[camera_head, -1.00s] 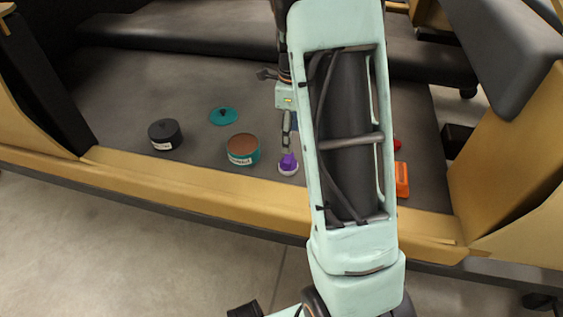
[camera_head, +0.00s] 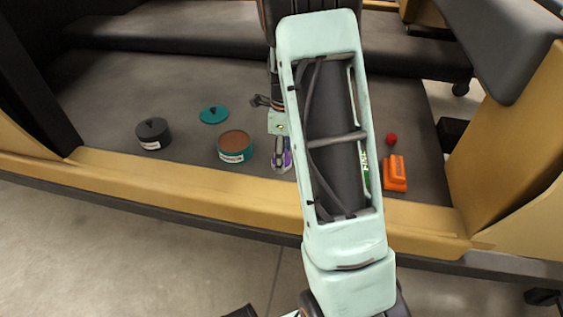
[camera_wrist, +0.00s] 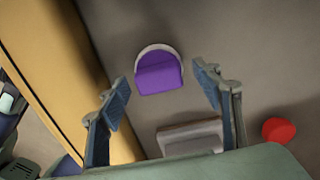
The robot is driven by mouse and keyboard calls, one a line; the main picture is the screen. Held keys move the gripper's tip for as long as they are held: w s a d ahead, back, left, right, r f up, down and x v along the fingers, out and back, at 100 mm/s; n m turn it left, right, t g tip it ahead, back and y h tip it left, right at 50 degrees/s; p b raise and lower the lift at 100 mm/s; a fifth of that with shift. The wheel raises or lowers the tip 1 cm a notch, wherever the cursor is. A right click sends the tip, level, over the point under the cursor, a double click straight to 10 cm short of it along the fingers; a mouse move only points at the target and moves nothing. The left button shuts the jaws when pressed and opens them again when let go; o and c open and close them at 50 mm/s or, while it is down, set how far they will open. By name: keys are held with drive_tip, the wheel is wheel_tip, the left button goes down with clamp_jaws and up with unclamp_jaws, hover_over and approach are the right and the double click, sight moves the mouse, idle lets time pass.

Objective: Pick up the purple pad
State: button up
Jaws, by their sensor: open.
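The purple pad (camera_wrist: 160,75), with a whitish rim along its far side, lies on the grey surface in the wrist view. My gripper (camera_wrist: 164,90) is open, its two blue-grey fingers apart, one to each side of the pad in the picture. The fingers do not visibly touch it, and the height gap is hard to tell. In the head view my gripper (camera_head: 281,155) hangs over the pad (camera_head: 288,160), hiding most of it; only a bit of purple shows.
A teal pot (camera_head: 235,148), a teal lid (camera_head: 214,115) and a dark lidded pot (camera_head: 154,137) stand left. An orange object (camera_head: 395,174) and red ball (camera_head: 391,139) are right. A grey block (camera_wrist: 190,136) lies near the pad. A wooden edge (camera_head: 160,182) runs along the front.

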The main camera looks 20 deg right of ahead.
drive_tip(key=c, duration=1.2)
drive_tip(key=shift+c, duration=0.2)
drive_tip(key=shift+r, duration=0.45)
wheel_tip(320, 180, up, 2)
drive_tip(key=shift+r+p, duration=0.2)
drive_tip(key=shift+p, duration=0.45)
drive_tip(key=s+d+r+p, duration=0.4)
drive_tip(key=s+d+r, duration=0.3)
drive_tip(key=s, duration=0.5)
wheel_tip(320, 180, up, 3)
drive_tip(key=shift+d+f+p, duration=0.1)
drive_tip(key=shift+d+p, duration=0.15)
drive_tip(key=shift+p, duration=0.15)
